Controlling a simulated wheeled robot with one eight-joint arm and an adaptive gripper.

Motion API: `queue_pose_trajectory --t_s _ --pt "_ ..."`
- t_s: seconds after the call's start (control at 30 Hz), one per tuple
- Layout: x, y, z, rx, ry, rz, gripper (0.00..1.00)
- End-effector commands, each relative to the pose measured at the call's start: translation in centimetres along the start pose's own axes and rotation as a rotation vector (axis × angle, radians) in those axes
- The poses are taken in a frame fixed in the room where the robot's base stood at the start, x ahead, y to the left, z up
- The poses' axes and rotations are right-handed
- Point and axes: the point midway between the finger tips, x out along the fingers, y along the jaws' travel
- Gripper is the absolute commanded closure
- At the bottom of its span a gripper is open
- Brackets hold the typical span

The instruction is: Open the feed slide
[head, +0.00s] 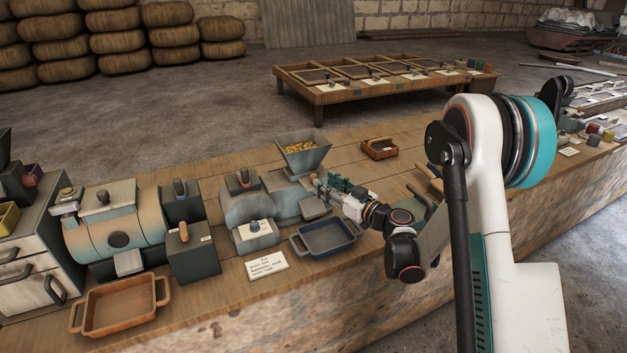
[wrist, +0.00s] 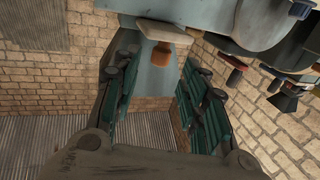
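The grey hopper (head: 303,150) holds yellow grains and stands on the grey mill body (head: 255,205) on the bench. In the wrist view, a pale slab with a brown knob (wrist: 160,55) juts out at the hopper's neck; it looks like the feed slide. My gripper (head: 323,184) is at the right side of the hopper's base. In the wrist view my gripper (wrist: 165,68) has its two green fingers spread, one on each side of the knob, with gaps visible.
A blue tray (head: 327,252) stands below my gripper, in front of the mill. A label card (head: 266,265) and a brown tray (head: 120,322) lie to the left. A small wooden tray (head: 379,154) sits behind. Another machine (head: 115,225) stands at left.

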Motion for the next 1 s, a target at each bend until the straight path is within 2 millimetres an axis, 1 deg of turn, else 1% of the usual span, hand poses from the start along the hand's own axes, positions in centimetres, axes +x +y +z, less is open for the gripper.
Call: queue_pose_trajectory --t_s 0.03,0.1,0.3,0.5,0.77,0.8,0.87,0.9,0.97,1.0 --pt "1.1 -0.2 0.2 0.0 0.0 -0.004 0.6" --pt "2.4 -0.1 0.2 0.0 0.0 -0.003 0.6" --pt "5.2 -0.1 0.1 0.0 0.0 -0.001 0.6" --pt "6.3 0.0 0.0 0.0 0.0 -0.001 0.6" --pt "6.5 0.0 0.0 0.0 0.0 0.0 0.6" --pt "6.4 0.0 0.0 0.0 0.0 0.0 0.65" --pt "6.4 0.0 0.0 0.0 0.0 0.0 0.78" --pt "6.4 0.0 0.0 0.0 0.0 0.0 0.87" --pt "6.4 0.0 0.0 0.0 0.0 0.0 1.0" --pt "6.4 0.0 0.0 0.0 0.0 0.0 1.0"
